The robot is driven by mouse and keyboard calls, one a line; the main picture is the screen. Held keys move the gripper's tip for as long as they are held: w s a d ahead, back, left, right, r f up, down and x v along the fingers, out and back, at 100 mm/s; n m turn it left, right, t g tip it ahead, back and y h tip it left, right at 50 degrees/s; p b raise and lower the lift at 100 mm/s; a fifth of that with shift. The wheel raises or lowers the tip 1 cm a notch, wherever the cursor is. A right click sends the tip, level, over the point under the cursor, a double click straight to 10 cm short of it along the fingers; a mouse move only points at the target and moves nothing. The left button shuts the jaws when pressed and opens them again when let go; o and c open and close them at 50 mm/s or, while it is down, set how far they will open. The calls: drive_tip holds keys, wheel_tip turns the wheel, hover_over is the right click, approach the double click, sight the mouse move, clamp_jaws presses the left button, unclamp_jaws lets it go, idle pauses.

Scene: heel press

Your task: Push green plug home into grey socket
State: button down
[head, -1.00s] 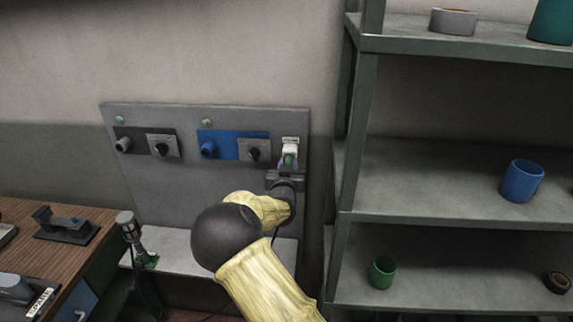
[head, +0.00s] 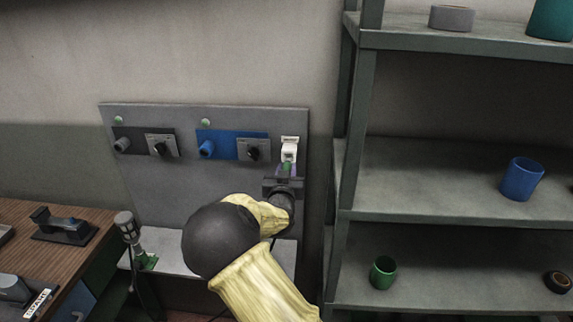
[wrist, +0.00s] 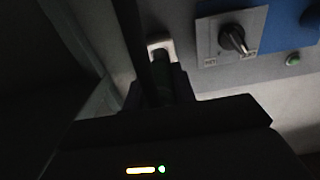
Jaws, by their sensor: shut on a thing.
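The pale grey-white socket (head: 289,148) is mounted at the right side of the wall board, and its face shows at the top in the wrist view (wrist: 158,45). The green plug (head: 286,167) is just below the socket in the head view. My gripper (head: 284,178) is shut on the plug, lined up under the socket. In the wrist view the plug (wrist: 161,72) is dark and between my fingers, pointing at the socket. Whether the plug's tip is inside the socket or only at its mouth I cannot tell.
A rotary switch (head: 253,150) on a blue plate is close left of the socket. The grey board (head: 210,190) is otherwise bare around my arm. A shelf rack (head: 350,150) stands close on the right. A wooden bench (head: 75,260) is at the left.

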drive_tip(key=shift+s+a+b, duration=0.15)
drive_tip(key=shift+s+b, duration=0.15)
drive_tip(key=shift+s, duration=0.7)
